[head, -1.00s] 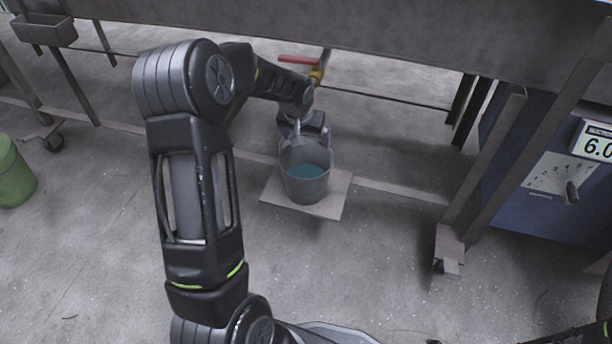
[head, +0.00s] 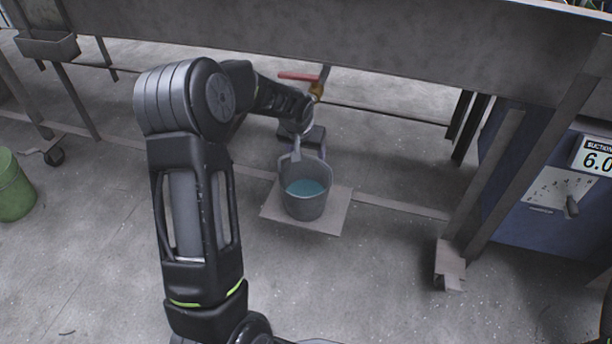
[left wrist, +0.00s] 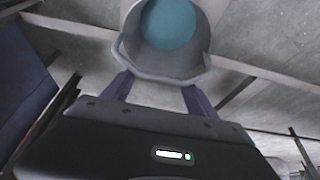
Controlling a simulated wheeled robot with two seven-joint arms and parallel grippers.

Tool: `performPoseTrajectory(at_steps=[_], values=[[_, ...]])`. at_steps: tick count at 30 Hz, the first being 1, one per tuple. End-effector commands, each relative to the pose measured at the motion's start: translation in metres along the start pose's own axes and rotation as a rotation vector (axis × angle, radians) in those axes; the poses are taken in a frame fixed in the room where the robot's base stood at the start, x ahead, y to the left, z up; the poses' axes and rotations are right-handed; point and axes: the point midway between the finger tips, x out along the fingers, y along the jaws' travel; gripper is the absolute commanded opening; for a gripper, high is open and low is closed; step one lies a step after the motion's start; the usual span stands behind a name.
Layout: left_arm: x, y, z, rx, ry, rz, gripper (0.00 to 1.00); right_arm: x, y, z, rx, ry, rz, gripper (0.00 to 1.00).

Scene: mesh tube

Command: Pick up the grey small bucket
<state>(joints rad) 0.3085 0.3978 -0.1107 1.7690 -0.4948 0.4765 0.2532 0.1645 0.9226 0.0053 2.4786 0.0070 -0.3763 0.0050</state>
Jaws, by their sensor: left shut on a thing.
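The grey small bucket (head: 305,198) holds blue-green liquid and stands upright over a flat square board in the head view; I cannot tell whether its base touches the board. It also shows at the top of the left wrist view (left wrist: 133,30), with its handle (left wrist: 165,78) looped toward me. My left gripper (head: 297,150) is at the bucket's far side, just above its rim. In the left wrist view its two fingers (left wrist: 160,90) meet the handle and are shut on it. The fingertips are partly hidden by the handle. My right gripper is not in view.
The square board (head: 338,215) lies on the concrete floor. A red-handled valve (head: 299,76) hangs under the grey bench (head: 380,50) above the bucket. A blue machine (head: 545,200) stands right, a green bucket (head: 14,188) left. The floor in front is clear.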

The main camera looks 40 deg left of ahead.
Motion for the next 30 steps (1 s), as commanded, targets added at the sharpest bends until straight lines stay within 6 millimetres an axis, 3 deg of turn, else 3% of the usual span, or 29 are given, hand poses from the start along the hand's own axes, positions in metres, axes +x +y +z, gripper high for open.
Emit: performPoseTrajectory(at_steps=[5,21,30], values=[[-0.005,0.000,0.003,-0.001,-0.015,-0.001,0.00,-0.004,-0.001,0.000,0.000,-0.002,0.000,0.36],[-0.085,0.000,-0.035,-0.001,-0.002,0.000,0.00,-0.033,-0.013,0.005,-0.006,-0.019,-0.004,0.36],[-0.092,0.000,-0.038,0.000,-0.003,0.000,0.00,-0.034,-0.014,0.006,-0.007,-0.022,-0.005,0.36]])
